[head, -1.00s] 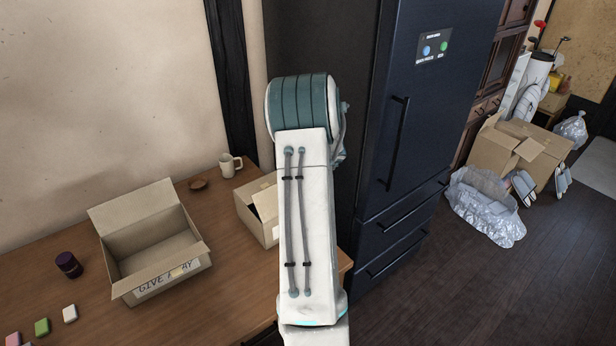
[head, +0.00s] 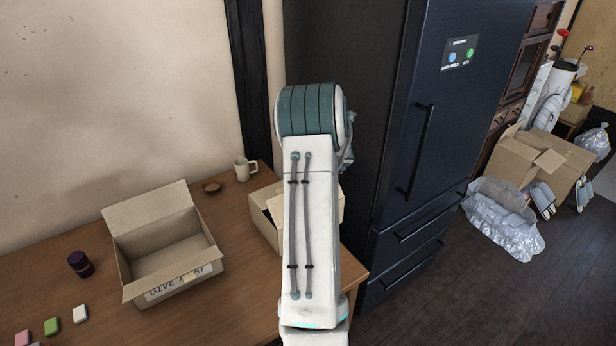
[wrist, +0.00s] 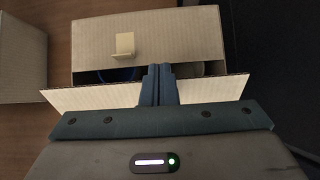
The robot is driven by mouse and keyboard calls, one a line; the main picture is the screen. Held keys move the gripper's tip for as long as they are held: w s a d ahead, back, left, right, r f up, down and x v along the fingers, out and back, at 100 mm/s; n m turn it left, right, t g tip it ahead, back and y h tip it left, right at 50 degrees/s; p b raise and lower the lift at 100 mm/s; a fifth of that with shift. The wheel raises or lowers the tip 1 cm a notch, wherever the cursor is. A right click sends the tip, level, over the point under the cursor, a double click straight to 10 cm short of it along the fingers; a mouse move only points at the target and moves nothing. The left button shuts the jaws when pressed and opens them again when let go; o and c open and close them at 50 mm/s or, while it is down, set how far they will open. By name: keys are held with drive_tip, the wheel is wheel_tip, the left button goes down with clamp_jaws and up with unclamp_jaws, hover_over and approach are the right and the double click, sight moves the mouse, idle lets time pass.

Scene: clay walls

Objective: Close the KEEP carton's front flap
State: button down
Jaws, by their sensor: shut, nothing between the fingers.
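In the head view a brown carton (head: 264,217) stands at the table's right end, mostly hidden behind my arm; no KEEP label shows. In the wrist view this carton (wrist: 120,35) has a broad panel over its top with a small pale tab. Its front flap (wrist: 90,95) sticks out toward me, still open. A dark gap lies between panel and flap, with a blue curved thing and a pale thing inside. My gripper (wrist: 158,72) is shut and empty, its fingertips over the middle of the flap near the gap. Whether they touch it I cannot tell. The head view hides my gripper.
An open GIVE AWAY carton (head: 170,245) stands left on the table (head: 110,325). A mug (head: 243,170), a small brown dish (head: 211,186), a dark purple jar (head: 80,264) and small blocks (head: 52,326) are nearby. A dark fridge (head: 430,140) stands close on the right.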

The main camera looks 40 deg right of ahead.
drive_tip(key=shift+r, duration=0.15)
idle(0.8)
drive_tip(key=shift+a+r+p, duration=0.1)
drive_tip(key=shift+r+p, duration=0.6)
drive_tip(key=shift+r, duration=0.05)
